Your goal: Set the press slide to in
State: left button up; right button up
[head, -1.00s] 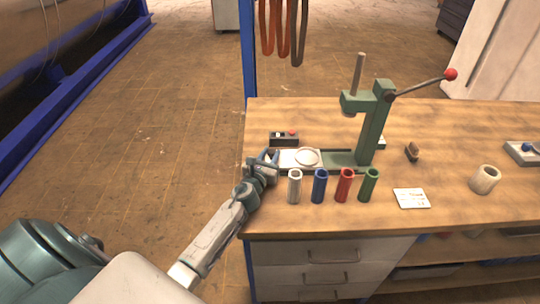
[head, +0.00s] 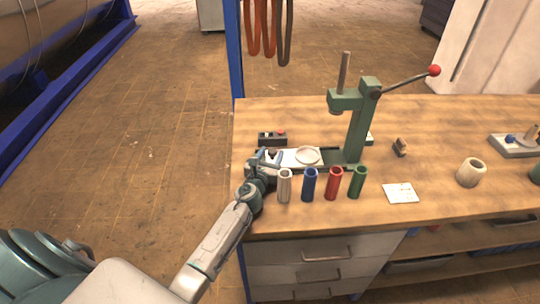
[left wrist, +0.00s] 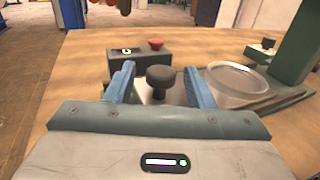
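The press (head: 358,128) is green, with a red-tipped lever, and stands on the bench. Its slide (head: 288,158) is a light plate carrying a round dish (head: 307,155), partly out to the left of the press along a dark green base (head: 338,157). A black knob (left wrist: 160,80) stands at the slide's near end in the left wrist view. My left gripper (head: 270,158) is at the slide's left end. Its blue fingers (left wrist: 160,85) are apart on either side of the knob, with gaps visible. The dish also shows in the left wrist view (left wrist: 238,82). My right gripper is out of view.
A black box with a red button (head: 272,138) sits behind the slide. White, blue (head: 310,185), red (head: 333,184) and green cylinders stand in a row in front, close to my left gripper. A white card (head: 401,193) and a beige ring (head: 471,172) lie farther right.

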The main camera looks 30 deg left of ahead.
pick_arm(q)
jog(key=shift+s, duration=0.1)
jog(key=s, duration=0.3)
jog(key=s+d, duration=0.1)
jog(key=s, duration=0.6)
jog(key=shift+s+d, duration=0.25)
jog(key=shift+d, duration=0.15)
